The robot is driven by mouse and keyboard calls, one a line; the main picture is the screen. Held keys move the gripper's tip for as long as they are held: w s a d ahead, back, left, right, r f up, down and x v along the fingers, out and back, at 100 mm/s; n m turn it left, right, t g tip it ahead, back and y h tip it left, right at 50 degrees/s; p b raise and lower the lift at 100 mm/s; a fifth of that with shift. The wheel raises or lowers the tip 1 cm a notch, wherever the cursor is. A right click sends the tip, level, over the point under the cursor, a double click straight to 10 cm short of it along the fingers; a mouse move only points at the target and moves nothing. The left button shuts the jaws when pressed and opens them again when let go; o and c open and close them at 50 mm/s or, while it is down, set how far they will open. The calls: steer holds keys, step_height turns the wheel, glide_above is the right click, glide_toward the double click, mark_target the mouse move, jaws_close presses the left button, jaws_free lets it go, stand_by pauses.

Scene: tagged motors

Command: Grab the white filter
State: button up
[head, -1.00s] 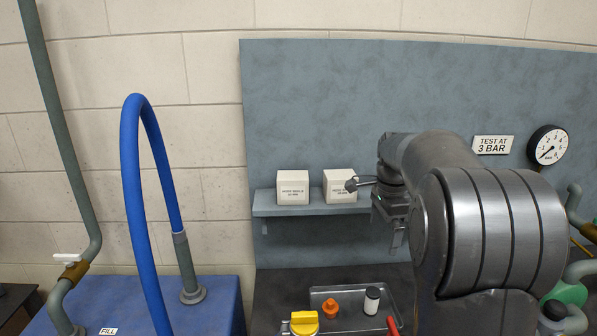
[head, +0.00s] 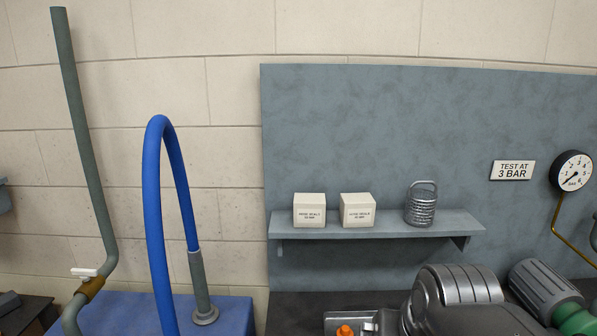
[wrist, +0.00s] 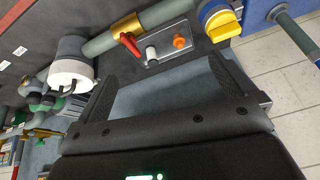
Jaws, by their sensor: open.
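In the wrist view a small white cylinder with a dark end (wrist: 151,52) lies in a grey metal tray (wrist: 174,37), beside an orange part (wrist: 179,41). A larger white-ended canister (wrist: 72,70) with a dark handle is at the left, by the pipes. I cannot tell for sure which is the white filter; neither shows in the head view now. My gripper (wrist: 163,72) is open, with nothing between its fingers. The small cylinder is beyond the fingertips and the canister is outside the left finger.
A red-handled valve (wrist: 130,45) on a pipe is close to the tray. A yellow knob (wrist: 222,25) is at the upper right. A blue hose (head: 152,200) arches at left.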

steer(key=s, duration=0.1)
steer(key=s+f+n, duration=0.1)
steer(key=s, duration=0.1)
steer(key=shift+a+f+n+t, duration=0.3)
steer(key=shift+f+n, duration=0.1)
steer(key=shift+w, duration=0.1)
steer(key=c, duration=0.9)
steer(key=shift+o, duration=0.2)
steer(key=w+d+g, duration=0.2)
steer(key=w, duration=0.7)
steer(key=w+d+f+g, duration=0.1)
steer(key=w+d+f, duration=0.1)
steer(key=w+f, duration=0.3)
steer(key=w+d+f+m+g, duration=0.1)
steer(key=w+d+f, duration=0.2)
steer(key=w, duration=0.6)
steer(key=w+d+f+g, duration=0.1)
steer(key=w+d+f, duration=0.2)
steer(key=w+f, duration=0.4)
steer(key=shift+w+f+m+g, duration=0.3)
steer(key=shift+w+f+m, duration=0.1)
steer(key=shift+w, duration=0.05)
steer(key=shift+w+d+f, duration=0.1)
steer(key=shift+w+f, duration=0.05)
steer(key=shift+f, duration=0.15)
step_height(320, 180, down, 11)
steer(key=shift+r, duration=0.1)
